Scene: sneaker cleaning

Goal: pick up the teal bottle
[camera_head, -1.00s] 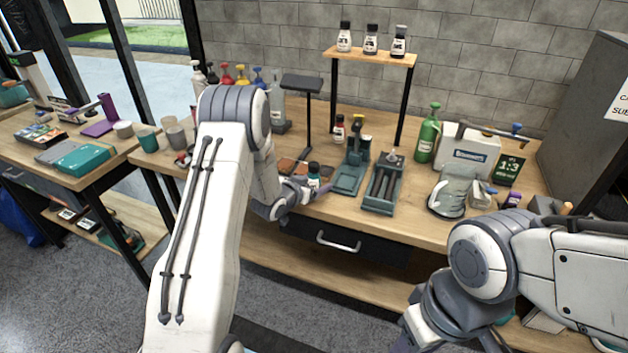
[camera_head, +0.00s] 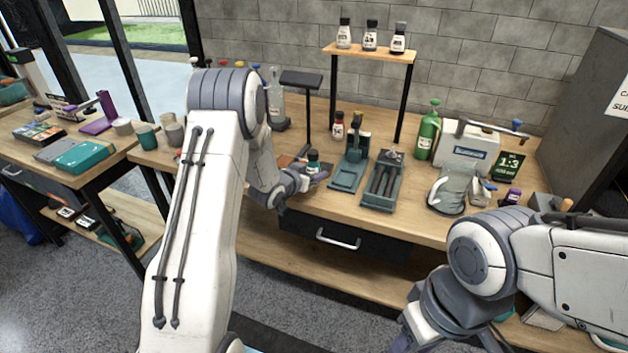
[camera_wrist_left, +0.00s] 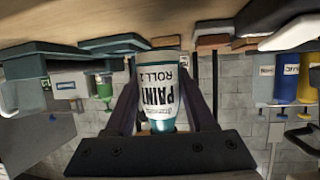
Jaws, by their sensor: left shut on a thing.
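The teal bottle (camera_head: 313,161) is small, with a dark cap and a white label. In the head view it stands upright above the front part of the workbench. My left gripper (camera_head: 317,178) is shut around it from the front left. In the left wrist view the picture is upside down, and the bottle (camera_wrist_left: 158,82) sits between the two fingers (camera_wrist_left: 162,108) with its "PAINT" label facing the camera. A narrow gap seems to separate its base from the wood.
A teal stand (camera_head: 348,172) and a tray with dark rods (camera_head: 383,188) stand right of the bottle. A black lamp-like stand (camera_head: 307,115) rises behind it. A green bottle (camera_head: 427,132) and a sneaker (camera_head: 447,190) are farther right. A drawer (camera_head: 340,238) lies below the bench's front edge.

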